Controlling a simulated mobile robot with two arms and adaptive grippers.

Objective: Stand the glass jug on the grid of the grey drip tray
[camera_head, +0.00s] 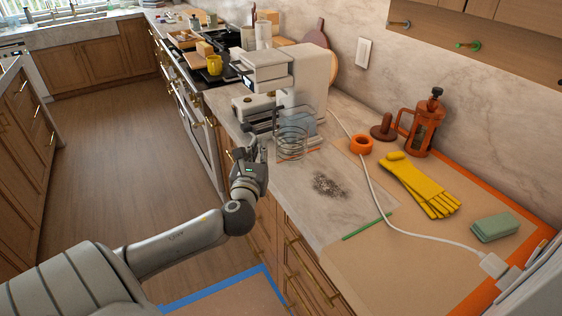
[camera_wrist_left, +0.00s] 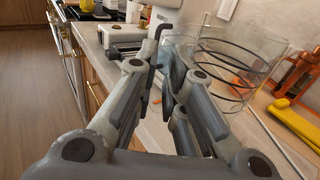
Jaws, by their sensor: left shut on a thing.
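The glass jug (camera_head: 292,135) is clear with dark rings around it. It is upright over the counter just in front of the white coffee machine (camera_head: 300,75); I cannot tell whether its base touches the counter. My left gripper (camera_head: 262,148) is at the jug's left side, shut on it. In the left wrist view the jug (camera_wrist_left: 228,65) is large, on the right of the fingers (camera_wrist_left: 165,80); the exact grip is partly hidden. The grey drip tray (camera_head: 258,114) with its dark grid is at the machine's foot, beyond the gripper, and also shows in the wrist view (camera_wrist_left: 124,36).
Dark grounds (camera_head: 327,185) are spilled on the counter. A white cable (camera_head: 372,185) runs along it.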

